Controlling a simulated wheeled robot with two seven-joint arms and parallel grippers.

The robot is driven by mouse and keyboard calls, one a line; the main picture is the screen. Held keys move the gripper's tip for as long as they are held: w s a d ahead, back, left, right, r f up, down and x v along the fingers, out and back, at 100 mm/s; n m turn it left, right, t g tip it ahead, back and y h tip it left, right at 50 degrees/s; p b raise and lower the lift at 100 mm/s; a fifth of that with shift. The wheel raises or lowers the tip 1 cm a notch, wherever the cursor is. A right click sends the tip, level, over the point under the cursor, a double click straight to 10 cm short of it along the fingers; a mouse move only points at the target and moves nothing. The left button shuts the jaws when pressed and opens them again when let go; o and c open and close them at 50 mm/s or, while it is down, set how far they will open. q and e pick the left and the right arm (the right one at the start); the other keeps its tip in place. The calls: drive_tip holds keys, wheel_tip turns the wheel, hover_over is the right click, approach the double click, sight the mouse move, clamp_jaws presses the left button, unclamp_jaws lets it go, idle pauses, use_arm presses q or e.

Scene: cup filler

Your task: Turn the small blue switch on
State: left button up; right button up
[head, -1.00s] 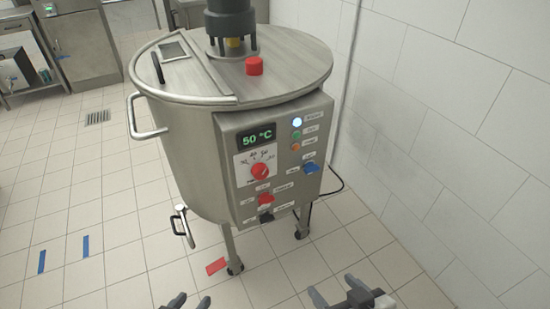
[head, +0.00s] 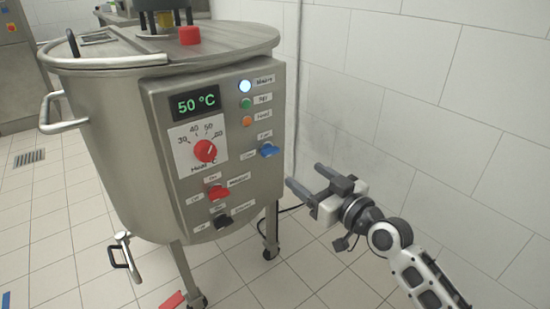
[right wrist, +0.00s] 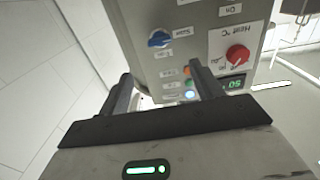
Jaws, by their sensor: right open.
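The small blue switch (head: 269,150) sits on the right side of the control panel, below an orange light. Two small labels flank it, too small to read surely in the head view. It also shows in the right wrist view (right wrist: 159,39), upside down. My right gripper (head: 305,176) is open and empty, to the right of the panel and a little lower than the switch. In the right wrist view the open fingers (right wrist: 161,70) point toward the panel, with the switch beyond them, not touched. My left gripper is out of view.
The panel (head: 160,105) on the steel tank (head: 100,140) also carries a red dial (head: 205,151), a red switch (head: 217,192), a black switch (head: 221,221) and a 50 °C display (head: 195,103). A tiled wall (head: 400,90) stands close on the right.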

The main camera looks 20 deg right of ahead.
sight(273, 153)
drive_tip(key=b+x, duration=0.2)
drive_tip(key=x, duration=1)
drive_tip(key=shift+w+f, duration=0.1)
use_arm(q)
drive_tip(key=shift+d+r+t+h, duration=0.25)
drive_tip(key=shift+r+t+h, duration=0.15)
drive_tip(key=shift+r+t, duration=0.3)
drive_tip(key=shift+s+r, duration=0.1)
use_arm(e)
drive_tip(key=c, duration=1)
